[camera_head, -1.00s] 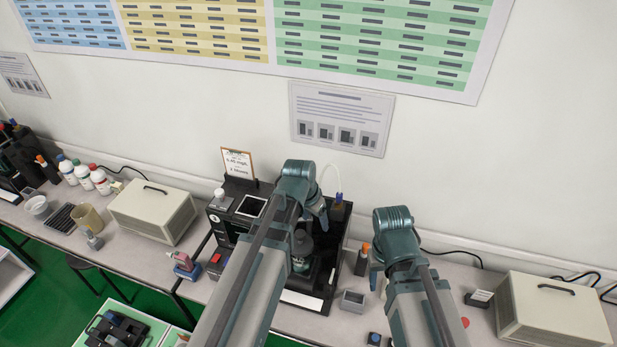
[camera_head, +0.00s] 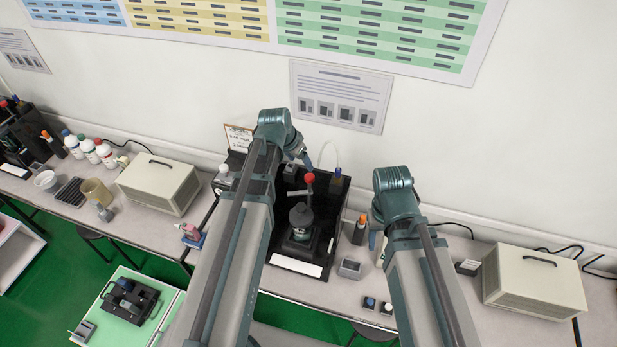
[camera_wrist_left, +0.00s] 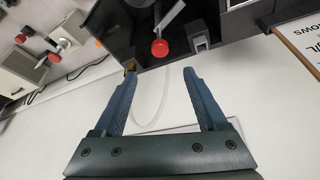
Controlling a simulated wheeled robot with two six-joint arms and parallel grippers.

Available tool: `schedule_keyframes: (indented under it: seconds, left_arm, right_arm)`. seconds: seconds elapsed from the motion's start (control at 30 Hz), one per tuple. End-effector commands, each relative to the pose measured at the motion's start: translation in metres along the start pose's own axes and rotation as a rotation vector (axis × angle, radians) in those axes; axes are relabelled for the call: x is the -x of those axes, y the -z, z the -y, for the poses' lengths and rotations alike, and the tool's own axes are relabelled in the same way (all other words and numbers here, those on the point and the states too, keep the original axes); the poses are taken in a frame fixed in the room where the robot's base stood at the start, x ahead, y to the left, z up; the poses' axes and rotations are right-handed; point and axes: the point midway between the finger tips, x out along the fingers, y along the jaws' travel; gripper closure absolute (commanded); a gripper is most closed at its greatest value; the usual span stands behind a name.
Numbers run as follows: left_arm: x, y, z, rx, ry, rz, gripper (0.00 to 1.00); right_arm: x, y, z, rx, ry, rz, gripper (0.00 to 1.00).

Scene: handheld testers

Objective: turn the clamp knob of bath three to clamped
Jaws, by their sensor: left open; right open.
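A black bath station (camera_head: 330,208) stands on the bench in the head view. A round red knob (camera_head: 309,178) rises from it on a stem, and a dark vessel (camera_head: 300,214) stands in front of the knob. In the left wrist view the red knob (camera_wrist_left: 159,47) lies just beyond my left gripper (camera_wrist_left: 160,70), roughly between the fingertip lines. The left gripper is open, with nothing between its fingers. In the head view it is mostly hidden by its arm, near the back of the station. The bath number cannot be read.
Beige boxes (camera_head: 160,182) (camera_head: 530,280) flank both sides. A thin pale tube (camera_head: 333,152) loops behind the station. The wall rises close behind the bench.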

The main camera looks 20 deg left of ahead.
Motion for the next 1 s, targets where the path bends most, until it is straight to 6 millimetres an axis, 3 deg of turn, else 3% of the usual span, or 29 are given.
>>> schedule_keyframes:
  seconds: [0.03,0.7,1.0]
  left_arm:
    - [-0.012,-0.001,0.000,-0.001,0.000,0.000,0.26]
    - [-0.109,-0.001,0.000,-0.001,0.000,0.000,0.26]
    - [-0.121,0.000,0.000,0.000,0.001,0.000,0.26]
  right_arm:
    - [-0.011,0.001,0.001,0.002,0.000,0.000,0.50]
    - [-0.101,0.007,0.009,0.003,-0.002,-0.003,0.50]
    - [-0.111,0.007,0.010,0.007,-0.002,-0.003,0.50]
